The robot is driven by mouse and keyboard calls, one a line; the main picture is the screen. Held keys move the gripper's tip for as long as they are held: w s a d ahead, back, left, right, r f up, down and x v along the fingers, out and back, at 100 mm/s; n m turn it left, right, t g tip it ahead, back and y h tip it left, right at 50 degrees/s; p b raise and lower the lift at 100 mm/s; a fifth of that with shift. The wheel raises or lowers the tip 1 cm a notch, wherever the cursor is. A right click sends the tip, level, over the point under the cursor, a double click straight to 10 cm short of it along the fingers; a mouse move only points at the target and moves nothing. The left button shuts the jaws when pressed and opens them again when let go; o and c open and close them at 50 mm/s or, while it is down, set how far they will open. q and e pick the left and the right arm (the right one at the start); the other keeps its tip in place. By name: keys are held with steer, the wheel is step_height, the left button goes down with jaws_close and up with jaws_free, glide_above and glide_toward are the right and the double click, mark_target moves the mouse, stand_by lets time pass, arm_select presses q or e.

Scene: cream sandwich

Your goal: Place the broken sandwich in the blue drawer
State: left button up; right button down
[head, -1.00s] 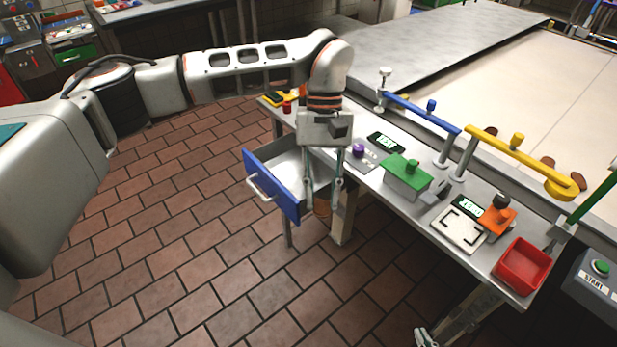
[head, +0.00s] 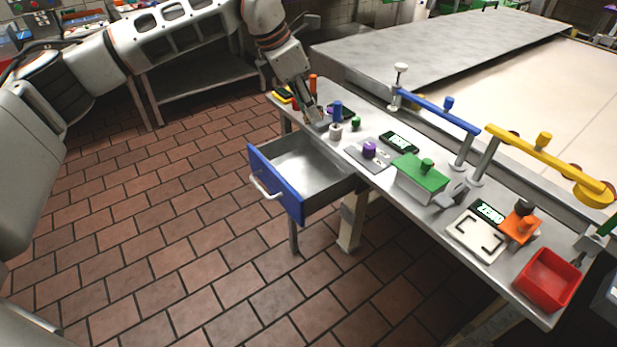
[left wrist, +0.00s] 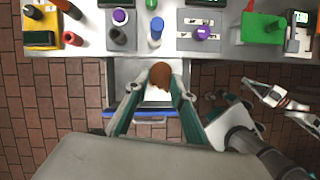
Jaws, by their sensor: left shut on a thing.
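The blue drawer (head: 275,185) is pulled out below the table's left part. Its grey inside looks bare in the head view. My left gripper (head: 314,112) shows against the table's far left end in the head view. In the left wrist view, its two fingers (left wrist: 160,92) are shut on a brown piece, the broken sandwich (left wrist: 159,74). The open drawer (left wrist: 118,113) shows below and behind the fingers there. In the head view I cannot make out the sandwich. My right gripper (left wrist: 284,101) shows partly at the wrist view's right side; its opening is unclear.
On the table stand a blue-topped peg (head: 337,110), a purple-knobbed scale (head: 369,150), a green box (head: 420,178), an orange block (head: 520,227) and a red bin (head: 547,278). Blue (head: 430,110) and yellow (head: 535,155) rails run behind. The floor left of the drawer is clear.

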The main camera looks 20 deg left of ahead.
arm_select(q)
steer(key=shift+w+a+r+n+t, duration=0.3)
steer(key=shift+w+a+n, duration=0.3)
steer(key=shift+n, duration=0.3)
steer(key=b, duration=0.2)
glide_above(309, 175)
steer(key=a, duration=0.1)
steer(key=shift+y, duration=0.3)
steer(key=f, duration=1)
steer(key=s+f, duration=0.1)
steer(key=f, duration=0.4)
steer(key=shift+f, duration=0.35)
step_height(309, 175, down, 4)
steer(key=shift+f, duration=0.15)
steer(key=o, duration=0.7)
